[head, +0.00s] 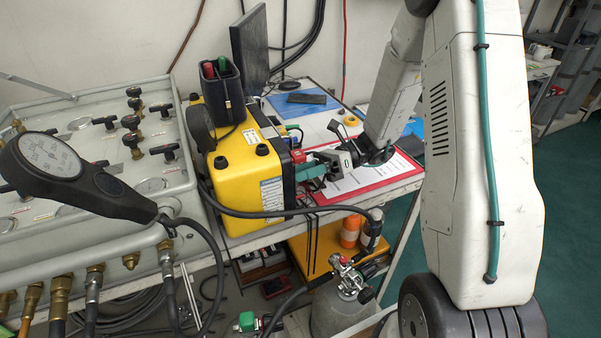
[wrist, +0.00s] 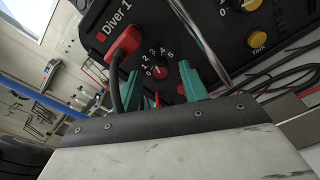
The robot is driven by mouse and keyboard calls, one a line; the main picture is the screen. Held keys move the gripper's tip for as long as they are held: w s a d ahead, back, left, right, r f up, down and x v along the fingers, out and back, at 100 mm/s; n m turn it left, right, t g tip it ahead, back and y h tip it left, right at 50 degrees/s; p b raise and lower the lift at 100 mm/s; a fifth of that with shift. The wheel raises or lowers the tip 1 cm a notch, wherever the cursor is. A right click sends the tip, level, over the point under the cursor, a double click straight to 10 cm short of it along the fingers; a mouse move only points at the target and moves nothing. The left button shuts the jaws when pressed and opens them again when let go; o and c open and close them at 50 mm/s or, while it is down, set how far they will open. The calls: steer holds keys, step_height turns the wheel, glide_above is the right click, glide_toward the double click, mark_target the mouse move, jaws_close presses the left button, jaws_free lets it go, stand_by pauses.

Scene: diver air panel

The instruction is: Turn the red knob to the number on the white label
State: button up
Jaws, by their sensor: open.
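The red knob (wrist: 160,73) is on the black "Diver 1" panel (wrist: 100,28) in the wrist view, with the numbers 0 to 5 printed around it. My gripper (wrist: 160,82) is open, with one teal finger on each side of the knob in the picture; I cannot tell whether they touch it. In the head view my gripper (head: 307,166) is at the right end of the yellow box (head: 245,165), which hides the panel face. A pale label (head: 271,193) is on the box's side, too small to read. I cannot make out a white label with a number.
A red plug (wrist: 123,42) with a black cable sits close to the knob and the left finger. A yellow "Talk" button (wrist: 258,40) is to the right. In the head view a red clipboard (head: 405,172) lies below my gripper, and a handheld gauge (head: 50,158) stands at left.

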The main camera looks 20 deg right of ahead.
steer(key=d, duration=0.7)
steer(key=shift+d+r, duration=0.2)
steer(key=shift+r, duration=0.05)
steer(key=shift+f, duration=0.1)
steer(key=s+n, duration=0.1)
steer(key=s+f+n+g+h, duration=0.1)
steer(key=s+f+n+g, duration=0.1)
steer(key=shift+s+a+h, duration=0.2)
steer(key=shift+s+h, duration=0.05)
steer(key=shift+h, duration=0.15)
steer(key=s+a+r+n+t+h, duration=0.1)
steer(key=s+a+r+n+h, duration=0.1)
steer(key=s+r+n+h, duration=0.5)
steer(key=s+a+r+n+t+h, duration=0.2)
steer(key=s+r+n+h, duration=0.6)
steer(key=s+n, duration=0.4)
steer(key=shift+s+a+r+n, duration=0.35)
steer(key=shift+s+r+n, duration=0.05)
steer(key=shift+r+n, duration=0.5)
